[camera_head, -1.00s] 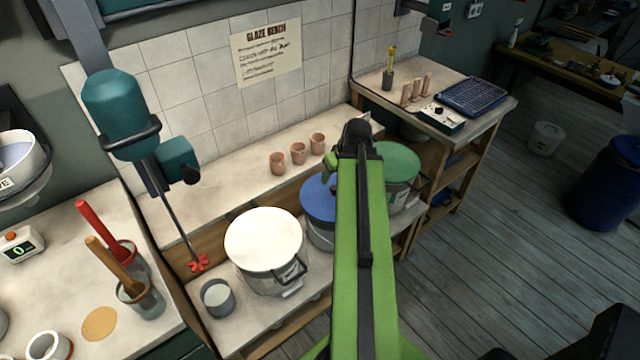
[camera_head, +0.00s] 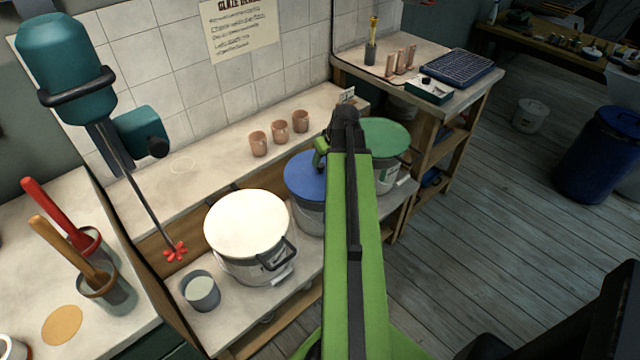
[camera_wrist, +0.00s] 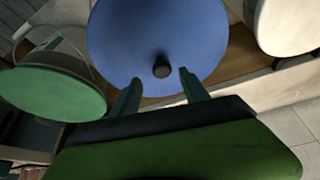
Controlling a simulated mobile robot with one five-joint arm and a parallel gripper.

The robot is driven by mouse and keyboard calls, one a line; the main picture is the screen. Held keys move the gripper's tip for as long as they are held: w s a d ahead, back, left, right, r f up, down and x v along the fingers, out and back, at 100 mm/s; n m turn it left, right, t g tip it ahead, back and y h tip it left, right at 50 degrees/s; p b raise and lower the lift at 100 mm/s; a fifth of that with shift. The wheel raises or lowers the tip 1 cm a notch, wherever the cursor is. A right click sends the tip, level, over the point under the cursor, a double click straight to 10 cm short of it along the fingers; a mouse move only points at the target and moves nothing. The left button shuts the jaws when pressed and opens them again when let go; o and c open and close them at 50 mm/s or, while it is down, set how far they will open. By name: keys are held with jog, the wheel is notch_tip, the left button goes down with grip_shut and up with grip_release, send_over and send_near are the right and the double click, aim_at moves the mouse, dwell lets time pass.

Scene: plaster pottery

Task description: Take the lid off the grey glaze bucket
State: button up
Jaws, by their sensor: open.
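Three lidded buckets stand in a row on the low bench: one with a white lid (camera_head: 246,222), one with a blue lid (camera_head: 303,176), one with a green lid (camera_head: 382,136). Their labels are too small to read, so I cannot tell which holds grey glaze. My gripper (camera_wrist: 160,78) is open in the wrist view, over the blue lid, which also shows there (camera_wrist: 150,35). Its dark knob (camera_wrist: 161,67) appears just beyond and between the two fingertips, not gripped. In the head view my arm hides part of the blue-lidded bucket.
A small grey cup (camera_head: 201,292) and a mixer with a red paddle (camera_head: 175,252) stand left of the buckets. Several clay cups (camera_head: 279,133) line the ledge behind. A wooden stand (camera_head: 430,130) is at the right; open floor lies in front.

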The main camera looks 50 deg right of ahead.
aim_at(321, 164)
jog(key=shift+w+f, duration=0.1)
jog(key=shift+f, duration=0.15)
jog(key=b+x, duration=0.4)
jog(key=x, duration=0.1)
jog(key=shift+w+a+f+b, duration=0.15)
jog(key=shift+b, duration=0.2)
grip_shut()
